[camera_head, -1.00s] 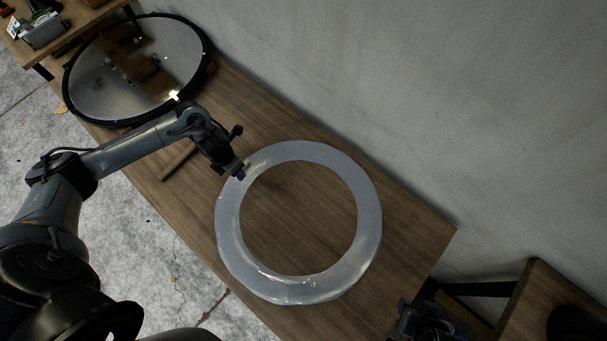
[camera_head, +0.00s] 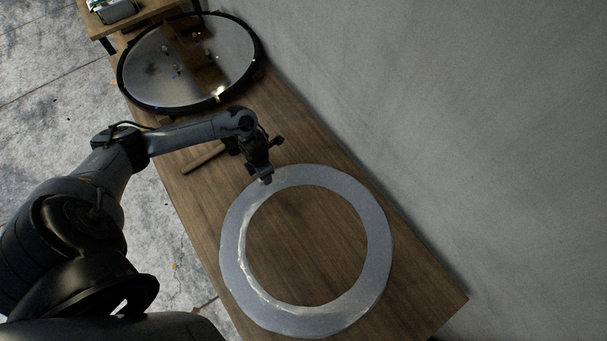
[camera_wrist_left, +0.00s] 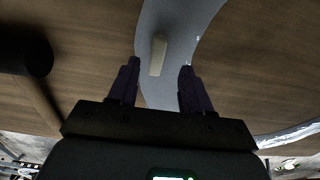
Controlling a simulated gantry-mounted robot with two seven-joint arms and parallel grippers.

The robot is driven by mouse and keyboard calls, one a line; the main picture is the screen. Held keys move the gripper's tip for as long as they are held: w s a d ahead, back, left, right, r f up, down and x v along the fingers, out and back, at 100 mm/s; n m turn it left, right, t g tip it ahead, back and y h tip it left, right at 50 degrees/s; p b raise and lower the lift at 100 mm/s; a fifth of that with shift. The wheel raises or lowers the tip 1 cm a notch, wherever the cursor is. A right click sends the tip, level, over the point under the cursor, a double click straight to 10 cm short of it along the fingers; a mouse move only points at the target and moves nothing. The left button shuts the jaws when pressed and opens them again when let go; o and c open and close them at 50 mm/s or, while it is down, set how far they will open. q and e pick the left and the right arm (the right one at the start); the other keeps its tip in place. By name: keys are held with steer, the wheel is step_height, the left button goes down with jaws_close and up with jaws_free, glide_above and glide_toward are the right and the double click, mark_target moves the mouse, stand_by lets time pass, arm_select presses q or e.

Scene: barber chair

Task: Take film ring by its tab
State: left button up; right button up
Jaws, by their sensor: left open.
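The film ring (camera_head: 377,235) is a wide translucent grey ring lying flat on the wooden table. It also shows in the left wrist view (camera_wrist_left: 185,25), where a small pale tab (camera_wrist_left: 158,54) sits on its band. My left gripper (camera_head: 266,180) is over the upper left part of the ring. In the left wrist view my left gripper (camera_wrist_left: 159,85) is open, with one finger on each side of the tab's line and the tab just beyond the fingertips. Nothing is between the fingers. In the head view the gripper hides the tab. My right gripper is not in view.
A round black-rimmed mirror (camera_head: 128,88) lies at the far end of the wooden table (camera_head: 190,215). A wooden stick-like piece (camera_head: 203,158) lies left of my gripper. The grey wall (camera_head: 450,120) runs along the table's right side. A small shelf (camera_head: 140,14) stands at the upper left.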

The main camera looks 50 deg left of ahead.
arm_select(q)
steer(key=shift+w+a+f, duration=0.1)
steer(key=shift+f, duration=1.05)
steer(key=shift+a+f, duration=0.1)
steer(key=shift+f, duration=1.05)
steer(key=shift+c, duration=0.2)
jaws_close()
